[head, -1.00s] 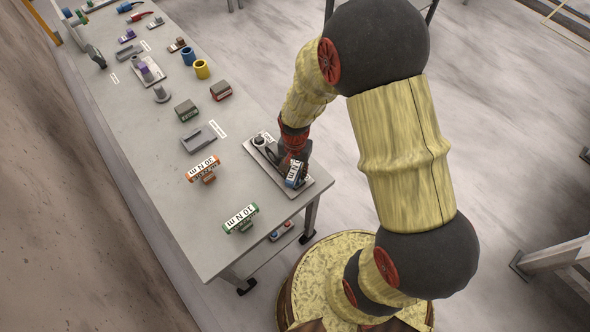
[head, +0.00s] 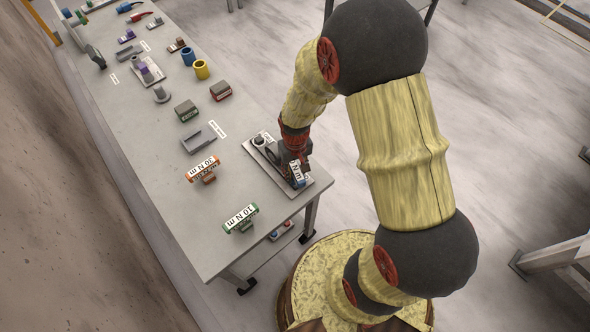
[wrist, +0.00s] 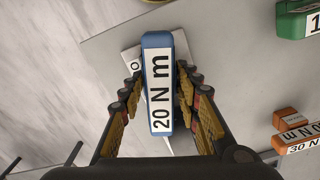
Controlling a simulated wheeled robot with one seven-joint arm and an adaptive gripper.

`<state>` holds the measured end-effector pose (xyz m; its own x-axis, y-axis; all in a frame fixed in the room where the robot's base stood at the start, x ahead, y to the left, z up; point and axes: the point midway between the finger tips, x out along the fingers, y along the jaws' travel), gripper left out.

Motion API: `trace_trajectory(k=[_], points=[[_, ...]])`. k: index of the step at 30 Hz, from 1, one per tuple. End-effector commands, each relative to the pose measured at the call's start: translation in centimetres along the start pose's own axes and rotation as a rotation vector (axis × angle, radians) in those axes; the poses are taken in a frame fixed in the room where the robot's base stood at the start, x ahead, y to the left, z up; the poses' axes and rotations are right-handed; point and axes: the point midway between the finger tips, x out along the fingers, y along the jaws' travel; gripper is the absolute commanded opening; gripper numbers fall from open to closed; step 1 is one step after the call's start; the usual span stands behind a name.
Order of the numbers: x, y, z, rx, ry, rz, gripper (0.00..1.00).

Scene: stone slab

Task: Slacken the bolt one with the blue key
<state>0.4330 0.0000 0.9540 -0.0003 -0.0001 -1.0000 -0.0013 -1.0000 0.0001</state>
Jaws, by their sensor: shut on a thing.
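The blue key (head: 299,182), labelled 20 N m, is upright over the near end of a pale plate (head: 308,188) at the bench's right edge. My gripper (head: 296,165) is shut on it from above. In the wrist view the blue key (wrist: 148,128) lies between the two fingers of my gripper (wrist: 158,88), above the plate (wrist: 181,45). A round bolt head (head: 259,141) shows at the plate's far end, beside a small label. Whatever is beneath the key is hidden, so I cannot tell whether it sits on bolt one.
An orange 20 N m key (head: 204,168) and a green 10 N m key (head: 240,217) stand left of the plate. A grey holder (head: 197,138), small boxes and blue (head: 189,56) and yellow (head: 201,69) cups are farther up. The bench's near left is clear.

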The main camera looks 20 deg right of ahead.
Motion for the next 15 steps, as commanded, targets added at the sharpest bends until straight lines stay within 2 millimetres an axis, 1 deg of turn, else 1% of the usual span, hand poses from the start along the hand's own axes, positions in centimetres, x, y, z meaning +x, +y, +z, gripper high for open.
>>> trace_trajectory(k=[12, 15], points=[[-0.05, 0.09, -0.07, -0.344, 0.001, 0.0, 0.0], [-0.08, 0.09, -0.08, -0.335, 0.001, 0.0, 0.0]])
